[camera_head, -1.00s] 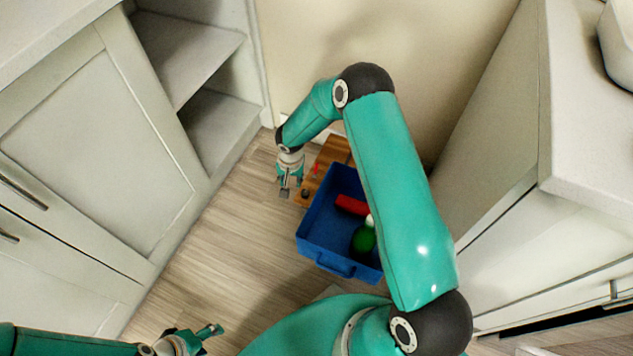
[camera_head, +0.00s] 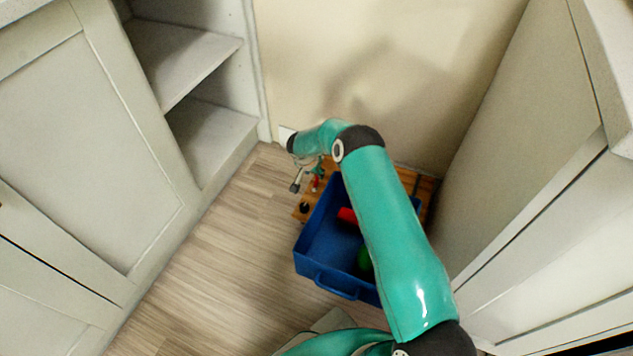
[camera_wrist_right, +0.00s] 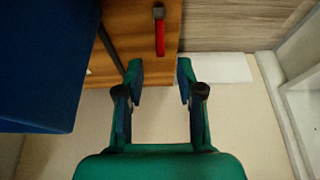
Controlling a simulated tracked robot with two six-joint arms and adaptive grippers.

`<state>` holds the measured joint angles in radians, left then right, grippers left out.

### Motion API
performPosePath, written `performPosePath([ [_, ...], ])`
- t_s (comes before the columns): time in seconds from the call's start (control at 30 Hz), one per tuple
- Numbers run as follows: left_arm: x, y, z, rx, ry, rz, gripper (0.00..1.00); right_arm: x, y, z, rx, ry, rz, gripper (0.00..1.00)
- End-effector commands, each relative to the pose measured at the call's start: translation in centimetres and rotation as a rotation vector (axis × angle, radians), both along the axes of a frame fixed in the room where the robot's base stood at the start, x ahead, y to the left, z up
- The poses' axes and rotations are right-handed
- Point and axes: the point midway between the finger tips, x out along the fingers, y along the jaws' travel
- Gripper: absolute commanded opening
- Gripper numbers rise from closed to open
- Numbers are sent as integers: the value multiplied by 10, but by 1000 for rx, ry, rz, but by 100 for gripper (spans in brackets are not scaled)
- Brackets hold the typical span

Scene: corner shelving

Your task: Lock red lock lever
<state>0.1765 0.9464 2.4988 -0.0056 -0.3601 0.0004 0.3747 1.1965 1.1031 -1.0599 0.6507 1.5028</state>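The red lock lever (camera_wrist_right: 160,38) stands out from a wooden board (camera_wrist_right: 205,12) in the right wrist view, with a dark grey piece at its far end. In the head view the lever (camera_head: 315,183) is a small red spot beside my right gripper (camera_head: 307,178). My right gripper (camera_wrist_right: 160,80) is open, its two fingers apart with nothing between the tips. In the wrist view the lever lies just beyond the gap between the fingertips and is not gripped. My left gripper is outside the head view.
A blue bin (camera_head: 312,262) with a red item (camera_head: 347,215) and a partly hidden green item (camera_head: 364,258) stands against the board. A small black knob (camera_head: 304,207) is on the board. Cabinets flank both sides, with a wall behind. Floor (camera_head: 220,260) at left is clear.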

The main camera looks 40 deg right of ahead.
Motion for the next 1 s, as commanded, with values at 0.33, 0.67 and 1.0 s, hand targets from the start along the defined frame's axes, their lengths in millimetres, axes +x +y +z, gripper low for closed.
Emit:
performPosePath([
  [0.33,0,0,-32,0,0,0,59,10,-21,-60,0,0,-1,38],
  [0.67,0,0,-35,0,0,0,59,13,-24,-67,0,0,1,38],
  [1.0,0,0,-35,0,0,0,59,13,-24,-67,1,0,2,2],
])
